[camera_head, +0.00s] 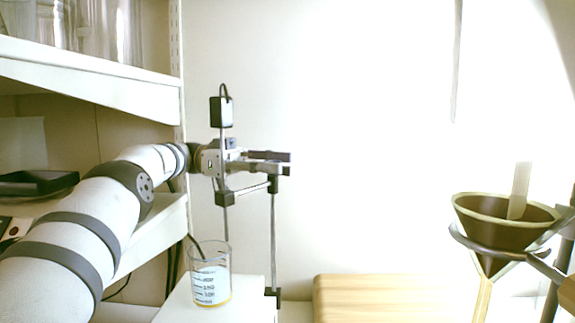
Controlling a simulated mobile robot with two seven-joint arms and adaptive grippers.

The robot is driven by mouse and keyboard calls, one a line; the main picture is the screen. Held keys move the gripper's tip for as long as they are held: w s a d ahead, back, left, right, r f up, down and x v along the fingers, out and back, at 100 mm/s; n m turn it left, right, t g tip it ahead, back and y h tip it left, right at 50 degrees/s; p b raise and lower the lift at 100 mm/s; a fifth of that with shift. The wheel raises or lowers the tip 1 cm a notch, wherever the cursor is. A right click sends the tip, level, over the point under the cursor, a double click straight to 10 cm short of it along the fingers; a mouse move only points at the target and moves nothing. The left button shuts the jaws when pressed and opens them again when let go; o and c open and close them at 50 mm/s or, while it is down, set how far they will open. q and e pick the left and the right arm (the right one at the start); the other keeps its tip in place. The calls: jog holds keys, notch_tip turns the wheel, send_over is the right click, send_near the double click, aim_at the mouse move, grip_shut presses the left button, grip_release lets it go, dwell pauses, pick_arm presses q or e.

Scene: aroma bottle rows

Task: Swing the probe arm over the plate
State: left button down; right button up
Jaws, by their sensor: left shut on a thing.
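The probe arm (250,190) is a thin, near-horizontal bar between two black clamps, on an upright rod (273,235). A thin vertical probe with a black box (221,111) on top hangs from its left clamp. The probe's lower end meets the beaker's rim in the picture; whether it is inside or behind cannot be told. The beaker (211,274), with pale liquid, stands on the white plate (250,291). My left gripper (288,163) is shut on the probe arm near the upright rod; the contact is partly hidden. My right gripper is not in view.
A white shelf unit (90,75) with glassware stands at the left, close to my left arm. A wooden block (375,292) lies right of the plate. A dark funnel (490,232) sits in a ring stand at the far right. The space between gripper and funnel is clear.

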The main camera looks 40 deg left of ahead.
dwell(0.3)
pick_arm(q)
jog(key=c, duration=1.2)
grip_release()
jog(key=shift+d, duration=0.1)
jog(key=shift+c, duration=0.2)
